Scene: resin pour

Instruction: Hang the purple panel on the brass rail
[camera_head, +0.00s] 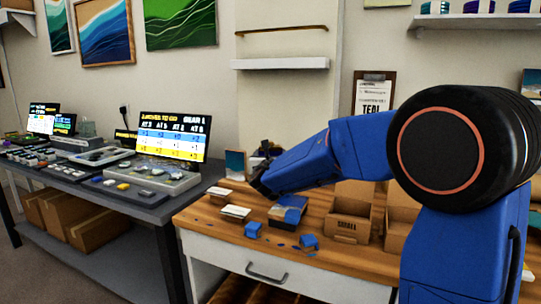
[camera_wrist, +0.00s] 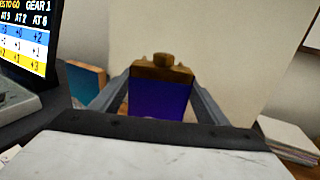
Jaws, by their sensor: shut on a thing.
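The purple panel (camera_wrist: 158,98) is between the two fingers of my gripper (camera_wrist: 161,85) in the wrist view. It has a brown top edge with a small brown block on it. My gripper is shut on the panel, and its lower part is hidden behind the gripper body. In the head view my gripper (camera_head: 262,168) is over the back of the wooden bench, and the panel cannot be made out clearly. The brass rail (camera_head: 281,29) is a thin bar high on the back wall, well above my gripper and apart from it.
A white ledge (camera_head: 280,64) juts out just below the rail. The wooden bench (camera_head: 335,258) holds cardboard boxes (camera_head: 352,212), a blue-topped box (camera_head: 288,210) and small blue pieces. A score screen (camera_head: 173,133) stands left of my gripper. A clipboard (camera_head: 374,92) hangs at the right.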

